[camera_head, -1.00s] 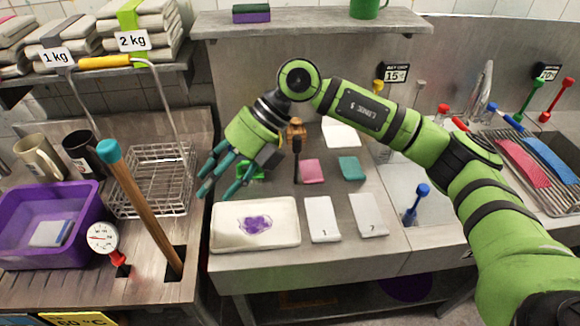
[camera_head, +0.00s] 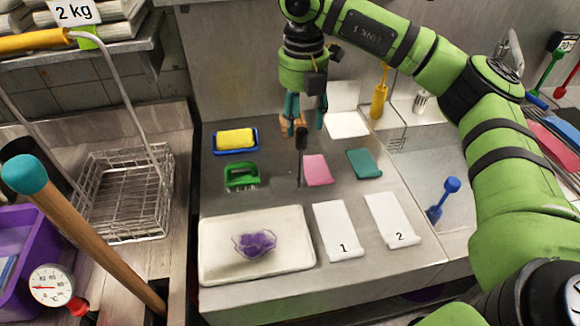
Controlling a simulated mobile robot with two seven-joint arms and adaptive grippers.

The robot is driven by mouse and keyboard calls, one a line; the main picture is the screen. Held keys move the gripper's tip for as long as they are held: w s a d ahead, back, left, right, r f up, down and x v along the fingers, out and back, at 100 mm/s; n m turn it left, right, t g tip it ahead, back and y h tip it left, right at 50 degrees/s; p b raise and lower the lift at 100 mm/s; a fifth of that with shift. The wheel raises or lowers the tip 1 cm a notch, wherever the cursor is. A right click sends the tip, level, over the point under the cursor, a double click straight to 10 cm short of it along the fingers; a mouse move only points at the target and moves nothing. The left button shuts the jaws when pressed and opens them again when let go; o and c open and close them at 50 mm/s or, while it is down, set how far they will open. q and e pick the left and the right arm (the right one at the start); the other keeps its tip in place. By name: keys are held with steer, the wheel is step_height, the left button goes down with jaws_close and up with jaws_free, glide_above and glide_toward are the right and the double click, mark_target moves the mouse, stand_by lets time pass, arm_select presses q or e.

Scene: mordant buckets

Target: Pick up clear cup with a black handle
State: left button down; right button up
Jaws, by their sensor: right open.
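A black upright handle (camera_head: 301,140) stands on the steel counter in the middle of the head view, with a thin stem below it. I cannot make out a clear cup on it. My right gripper (camera_head: 305,122) points straight down with its teal fingers apart and empty. It appears just above or behind the black handle; I cannot tell whether they touch. A brown wooden object (camera_head: 285,130) shows partly behind the fingers. My left gripper is not in view.
A white tray (camera_head: 220,272) holds a clear dish with purple contents (camera_head: 255,243). White cards marked 1 (camera_head: 336,225) and 2 (camera_head: 392,215), pink (camera_head: 317,169) and teal (camera_head: 364,163) cloths, a green object (camera_head: 241,178) and a yellow sponge (camera_head: 236,139) lie around. A wire basket (camera_head: 120,195) stands left.

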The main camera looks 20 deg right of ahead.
mark_target(302, 131)
step_height(302, 131, down, 3)
steer(key=shift+d+f+p, duration=0.1)
steer(key=shift+p, duration=1.1)
step_height(302, 131, down, 2)
steer(key=shift+f, duration=0.25)
steer(key=shift+w, duration=0.1)
jaws_close()
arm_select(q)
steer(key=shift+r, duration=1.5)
